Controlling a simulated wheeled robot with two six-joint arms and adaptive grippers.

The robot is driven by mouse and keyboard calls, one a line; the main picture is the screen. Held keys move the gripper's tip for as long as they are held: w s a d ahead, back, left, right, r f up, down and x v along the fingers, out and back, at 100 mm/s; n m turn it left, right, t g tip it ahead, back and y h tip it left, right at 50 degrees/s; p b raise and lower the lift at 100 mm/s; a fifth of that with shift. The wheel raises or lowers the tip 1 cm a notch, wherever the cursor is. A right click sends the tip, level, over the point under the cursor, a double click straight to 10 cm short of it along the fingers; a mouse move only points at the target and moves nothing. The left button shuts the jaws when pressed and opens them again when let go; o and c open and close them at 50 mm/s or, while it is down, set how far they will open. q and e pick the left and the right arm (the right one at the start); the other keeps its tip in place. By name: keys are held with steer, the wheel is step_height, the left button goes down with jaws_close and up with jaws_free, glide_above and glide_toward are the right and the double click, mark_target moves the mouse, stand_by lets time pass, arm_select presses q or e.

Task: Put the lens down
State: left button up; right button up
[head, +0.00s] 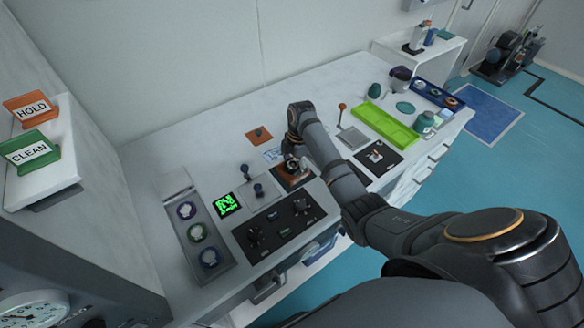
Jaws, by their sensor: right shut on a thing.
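My right gripper (292,166) points down over a dark square plate with a copper-brown top (296,184) near the middle of the long white table (150,155). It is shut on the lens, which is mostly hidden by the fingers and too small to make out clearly. I cannot tell whether the lens touches the plate. My left gripper is not in view.
A grey tray (203,276) with three ringed round pieces lies left. A black panel with knobs (278,230) is at the front edge. A green tray (386,125) and dark plate (378,157) lie right. An orange card (259,135) lies behind the gripper.

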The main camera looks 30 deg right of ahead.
mark_target(296, 163)
steer(key=r, duration=0.2)
steer(key=d+r+b, duration=0.1)
steer(key=r, duration=0.4)
steer(key=shift+w+d+r+b, duration=0.1)
steer(key=shift+d+r+b, duration=0.05)
steer(key=shift+r+b, duration=0.15)
steer(key=r+p, duration=0.4)
steer(key=r, duration=0.1)
steer(key=shift+d+r+p, duration=0.2)
steer(key=shift+d+p, duration=0.05)
steer(key=shift+p, duration=0.15)
